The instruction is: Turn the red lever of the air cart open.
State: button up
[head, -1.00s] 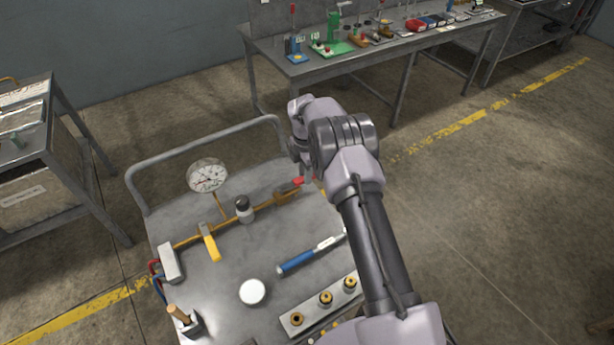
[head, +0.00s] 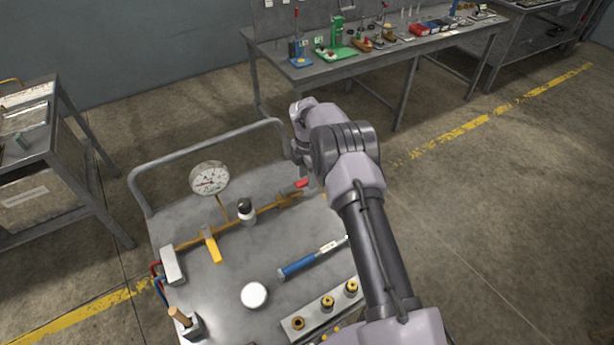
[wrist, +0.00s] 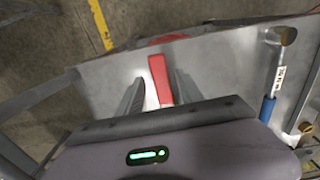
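The air cart (head: 200,320) is a grey metal trolley with a brass pipe along its top. The red lever (head: 302,183) sits at the pipe's right end, under my arm. In the wrist view, the red lever (wrist: 160,80) lies between the two dark fingers of my gripper (wrist: 158,77), with gaps visible on both sides. My gripper is open around it and does not look closed on it. In the head view my arm hides most of the gripper. A yellow lever (head: 212,246) and a round pressure gauge (head: 209,178) are on the same pipe.
A blue-handled tool (head: 300,265), a white round lid (head: 254,295) and a block with brass fittings (head: 325,310) lie on the cart. The cart's rail (head: 205,147) runs behind the pipe. A workbench (head: 330,75) stands behind; the floor at right is clear.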

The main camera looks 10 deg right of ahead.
notch_tip(320, 180, up, 17)
jog(key=p, duration=0.4)
jog(key=shift+r, duration=0.2)
jog(key=s+a+r+m+t+y+b, duration=0.1)
jog(key=s+r+m+b, duration=0.2)
jog(key=s+r+m, duration=0.4)
jog(key=s+a+r+m+t+b, duration=0.2)
jog(key=s+r+m+b, duration=0.15)
jog(key=s+r, duration=0.45)
jog(key=s+a+f+m+t+b, duration=0.1)
jog(key=s+f+m+b, duration=0.1)
jog(key=s+m, duration=0.6)
jog(key=s+a+f+m+t+y+b, duration=0.1)
jog(key=s+f+m+b, duration=0.2)
jog(key=s+m, duration=0.4)
jog(key=s+f, duration=0.1)
jog(key=s, duration=0.8)
jog(key=shift+s+m+t, duration=0.35)
jog(key=shift+s+t, duration=0.05)
